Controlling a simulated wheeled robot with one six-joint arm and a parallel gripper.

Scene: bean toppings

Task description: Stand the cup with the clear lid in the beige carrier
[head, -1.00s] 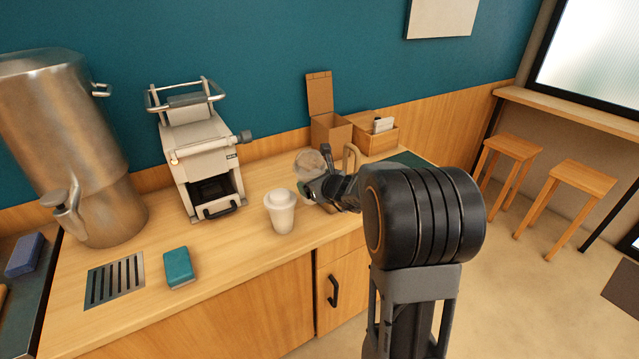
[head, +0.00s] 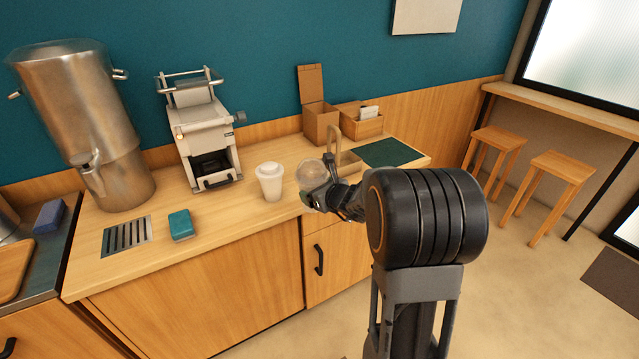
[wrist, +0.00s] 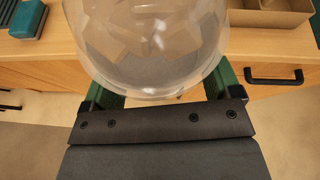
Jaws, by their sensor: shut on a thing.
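The cup with the clear domed lid (head: 310,172) is held in my gripper (head: 322,196) in front of the counter's front edge. In the wrist view its clear lid (wrist: 150,45) fills the upper middle between my green fingers, and the cup's body is hidden below. The beige carrier (head: 351,165), with an upright loop handle, stands on the counter just behind and to the right of the held cup. My gripper partly hides it. The carrier's compartments (wrist: 268,16) show at the top right of the wrist view and look empty. The cup is apart from it.
A white-lidded cup (head: 270,183) stands left of the held cup. A dark green mat (head: 391,153) lies right of the carrier. An open brown box (head: 319,124) and a wooden caddy (head: 366,127) stand behind. A teal sponge (head: 181,225) lies further left.

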